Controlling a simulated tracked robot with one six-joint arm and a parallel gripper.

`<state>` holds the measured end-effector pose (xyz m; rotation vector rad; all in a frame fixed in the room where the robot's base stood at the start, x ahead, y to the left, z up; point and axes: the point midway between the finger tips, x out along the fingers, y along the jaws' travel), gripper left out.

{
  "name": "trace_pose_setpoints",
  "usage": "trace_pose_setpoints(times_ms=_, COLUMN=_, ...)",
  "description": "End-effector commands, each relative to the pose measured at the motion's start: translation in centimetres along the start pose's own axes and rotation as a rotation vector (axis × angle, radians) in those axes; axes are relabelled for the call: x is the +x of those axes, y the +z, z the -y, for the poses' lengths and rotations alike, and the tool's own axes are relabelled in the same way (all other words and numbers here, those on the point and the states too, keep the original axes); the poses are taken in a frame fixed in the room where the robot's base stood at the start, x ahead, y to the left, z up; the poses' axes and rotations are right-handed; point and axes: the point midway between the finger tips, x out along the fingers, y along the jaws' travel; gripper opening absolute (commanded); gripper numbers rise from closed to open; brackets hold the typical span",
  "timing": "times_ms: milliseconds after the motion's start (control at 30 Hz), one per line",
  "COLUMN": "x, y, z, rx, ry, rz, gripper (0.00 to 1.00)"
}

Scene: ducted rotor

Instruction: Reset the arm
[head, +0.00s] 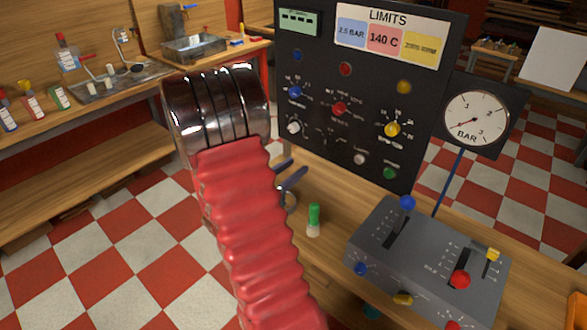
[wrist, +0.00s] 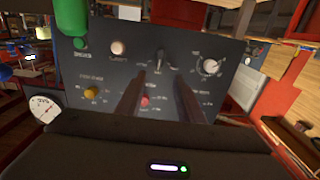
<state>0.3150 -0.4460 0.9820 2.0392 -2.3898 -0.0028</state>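My arm (head: 245,225), with red ribbed bellows and shiny metal rings, rises through the middle of the head view and bends away. My gripper (head: 299,166) is partly hidden behind it, in front of the black control panel (head: 330,125). In the wrist view my gripper (wrist: 158,76) has its two dark fingers apart, with nothing between them. They point toward the panel (wrist: 215,52), which appears upside down there. I cannot tell the exact distance from fingertips to panel.
A green-and-white cylinder (head: 313,220) stands on the bench near my gripper. A grey lever box (head: 430,265) is at the right, with a round BAR gauge (head: 475,118) behind it. A side bench (head: 85,165) with bottles and trays is at the left. The checkered floor (head: 110,250) is clear.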

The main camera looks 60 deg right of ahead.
Motion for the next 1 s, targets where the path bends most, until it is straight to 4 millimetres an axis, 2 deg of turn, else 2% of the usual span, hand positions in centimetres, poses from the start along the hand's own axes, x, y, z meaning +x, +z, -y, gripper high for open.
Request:
trace_pose_setpoints(times_ms=433, x=0.0, y=0.0, z=0.1, rx=0.0, ry=-0.002, rz=0.001, gripper=0.34)
trace_pose_setpoints(times_ms=567, x=-0.3, y=-0.2, z=0.9, rx=0.015, ry=-0.032, rz=0.018, gripper=0.34)
trace_pose_setpoints(times_ms=667, x=-1.0, y=-0.6, z=2.6, rx=0.044, ry=-0.095, rz=0.055, gripper=0.34)
trace_pose_setpoints(times_ms=767, x=-2.4, y=-1.1, z=5.2, rx=0.082, ry=-0.194, rz=0.114, gripper=0.34)
trace_pose_setpoints(times_ms=867, x=-4.5, y=-1.9, z=8.2, rx=0.115, ry=-0.316, rz=0.184, gripper=0.34)
trace_pose_setpoints(times_ms=1000, x=-8.3, y=-3.3, z=12.1, rx=0.145, ry=-0.491, rz=0.281, gripper=0.34)
